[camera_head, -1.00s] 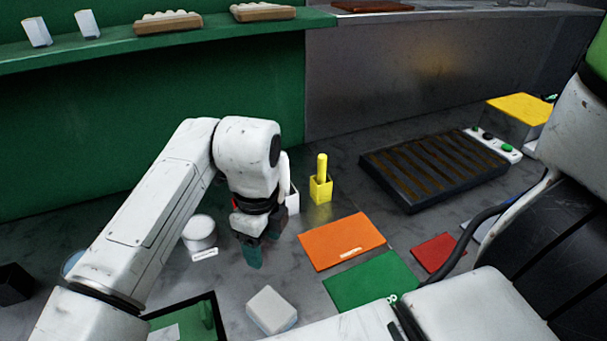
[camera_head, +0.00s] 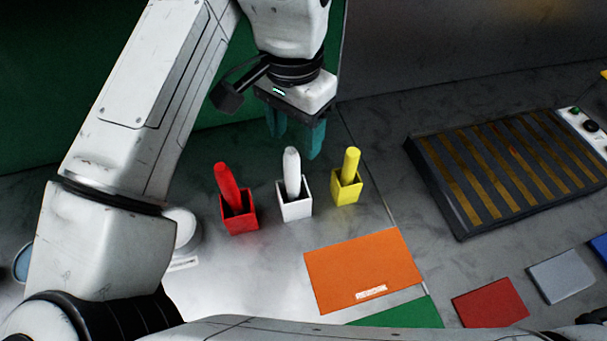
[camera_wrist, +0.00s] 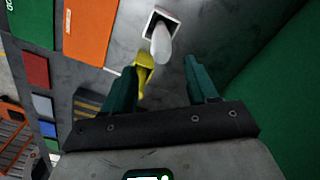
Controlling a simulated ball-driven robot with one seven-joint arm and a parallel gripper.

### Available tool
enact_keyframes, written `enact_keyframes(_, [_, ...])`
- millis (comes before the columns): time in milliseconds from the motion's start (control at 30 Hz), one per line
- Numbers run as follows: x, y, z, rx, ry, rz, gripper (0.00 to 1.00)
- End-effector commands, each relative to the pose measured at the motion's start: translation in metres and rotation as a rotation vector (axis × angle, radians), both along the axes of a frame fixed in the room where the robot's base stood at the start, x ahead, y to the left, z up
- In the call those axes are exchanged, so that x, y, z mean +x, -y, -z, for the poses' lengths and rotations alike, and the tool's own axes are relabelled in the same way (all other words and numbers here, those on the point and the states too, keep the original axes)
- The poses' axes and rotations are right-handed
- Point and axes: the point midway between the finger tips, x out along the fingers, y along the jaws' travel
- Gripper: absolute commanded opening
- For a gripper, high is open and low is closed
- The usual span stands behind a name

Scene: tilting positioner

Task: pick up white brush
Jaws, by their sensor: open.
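The white brush (camera_head: 291,172) stands upright in a small white square holder (camera_head: 295,206) on the grey bench. It stands between a red brush (camera_head: 227,188) in a red holder and a yellow brush (camera_head: 351,163) in a yellow holder. My gripper (camera_head: 297,142) is open and empty, above and behind the white and yellow brushes. In the wrist view the white brush (camera_wrist: 162,45) leans toward the camera in its holder, beyond my open gripper (camera_wrist: 163,72). The yellow brush (camera_wrist: 145,62) shows between and beyond the fingers there, partly behind the left finger.
An orange mat (camera_head: 363,268) and a green mat (camera_head: 398,314) lie in front of the holders. A black slatted tray (camera_head: 505,170) is at the right. A green wall (camera_head: 215,110) rises close behind my gripper. A white round container (camera_head: 183,229) stands at the left.

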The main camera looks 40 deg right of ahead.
Motion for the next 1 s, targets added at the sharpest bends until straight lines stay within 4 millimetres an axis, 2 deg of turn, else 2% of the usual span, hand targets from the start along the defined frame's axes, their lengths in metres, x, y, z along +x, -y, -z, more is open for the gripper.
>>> enact_keyframes(100, [0.000, 0.000, 0.018, -0.001, -0.002, 0.002, 0.58])
enact_keyframes(367, [0.000, -0.001, 0.038, 0.000, -0.001, 0.003, 0.58])
enact_keyframes(700, [0.002, -0.006, 0.081, 0.000, -0.001, 0.004, 0.58])
enact_keyframes(1000, [0.002, -0.005, 0.085, -0.001, 0.000, 0.005, 0.57])
